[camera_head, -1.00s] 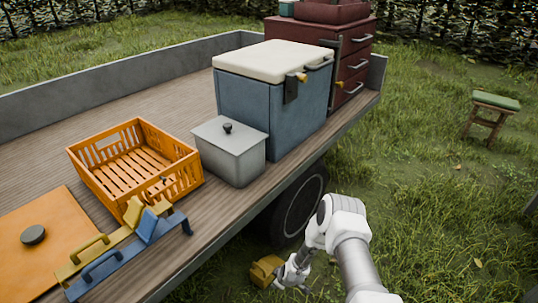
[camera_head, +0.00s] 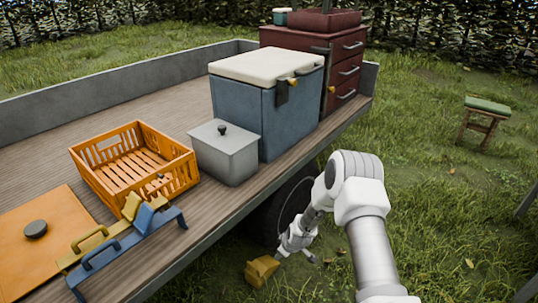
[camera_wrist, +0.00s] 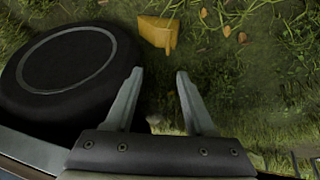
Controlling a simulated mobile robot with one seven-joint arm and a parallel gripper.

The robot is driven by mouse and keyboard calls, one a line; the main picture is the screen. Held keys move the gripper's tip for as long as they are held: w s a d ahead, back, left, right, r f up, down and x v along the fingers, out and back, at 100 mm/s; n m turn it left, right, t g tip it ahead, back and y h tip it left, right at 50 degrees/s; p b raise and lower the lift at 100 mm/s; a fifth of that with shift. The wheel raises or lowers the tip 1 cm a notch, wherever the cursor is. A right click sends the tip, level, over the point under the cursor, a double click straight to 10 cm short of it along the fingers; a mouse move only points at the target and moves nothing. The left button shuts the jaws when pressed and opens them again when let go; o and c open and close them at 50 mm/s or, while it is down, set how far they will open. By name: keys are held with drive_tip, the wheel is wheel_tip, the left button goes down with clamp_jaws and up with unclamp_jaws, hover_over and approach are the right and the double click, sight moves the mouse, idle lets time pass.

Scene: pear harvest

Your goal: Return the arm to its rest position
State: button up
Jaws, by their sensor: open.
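My gripper (camera_wrist: 158,88) is open and empty in the wrist view, its two fingers apart over grass. In the head view my gripper (camera_head: 296,258) hangs low beside the trailer's wheel. A yellow wedge-shaped object (camera_head: 261,270) lies on the grass just left of and below my gripper. It also shows beyond the fingertips in the wrist view (camera_wrist: 157,33), apart from them. My arm is bent, with its elbow up at the right of the trailer.
The trailer bed (camera_head: 200,85) holds an orange crate (camera_head: 88,163), a grey lidded box (camera_head: 226,160), a blue cooler (camera_head: 287,117) and a red drawer cabinet (camera_head: 345,70). The wheel (camera_wrist: 65,75) is close on the left. A green-topped stool (camera_head: 487,105) stands on open grass at right.

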drive_tip(key=s+d+r+m+h, duration=0.1)
drive_tip(key=s+d+r+m, duration=0.15)
drive_tip(key=r, duration=1.45)
drive_tip(key=s+d+r+m, duration=0.1)
drive_tip(key=s+d+r, duration=0.15)
drive_tip(key=r, duration=1.45)
drive_tip(key=s+d+r+m, duration=0.15)
drive_tip(key=s+r, duration=0.35)
drive_tip(key=s, duration=0.5)
drive_tip(key=s+d+r+m+t+h, duration=0.1)
drive_tip(key=s+r+m, duration=0.3)
drive_tip(key=s, duration=0.5)
drive_tip(key=s+d+r+m, duration=0.1)
drive_tip(key=s+d+r, duration=0.1)
drive_tip(key=s+r, duration=0.6)
wheel_tip(320, 180, up, 19)
drive_tip(key=s+p, duration=0.2)
drive_tip(key=p, duration=1.9)
drive_tip(key=shift+a+r, duration=0.2)
drive_tip(key=shift+a, duration=0.1)
